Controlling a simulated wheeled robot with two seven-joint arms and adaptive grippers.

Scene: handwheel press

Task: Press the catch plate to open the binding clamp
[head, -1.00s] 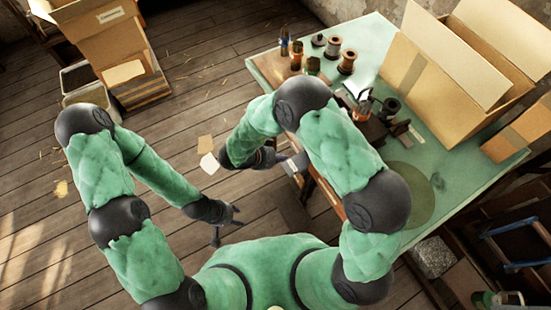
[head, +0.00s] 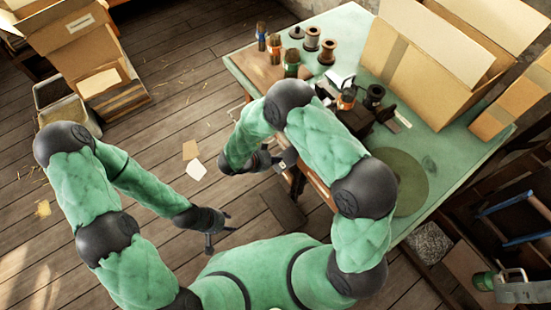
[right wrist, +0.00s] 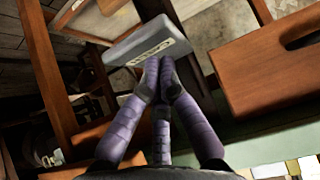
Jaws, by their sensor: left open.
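A grey plate with a pale printed label, which looks like the catch plate (right wrist: 147,42), shows in the right wrist view just beyond my right fingertips. In the head view the plate (head: 288,158) sits at the table's near left edge. My right gripper (right wrist: 160,64) has its purple-grey fingers drawn together with nothing visible between them. Its tips overlap the plate's lower edge in the picture; I cannot tell whether they touch. The right gripper (head: 272,161) is beside the plate in the head view. My left gripper (head: 217,230) is open and empty over the floor. I cannot make out the binding clamp for certain.
The green table (head: 345,27) carries spools (head: 327,52), small bottles, a dark device (head: 356,118) and a large open cardboard box (head: 425,60). In the right wrist view a wooden block (right wrist: 265,70) is at right. Boxes (head: 85,50) stand at far left. Floor around my left gripper is clear.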

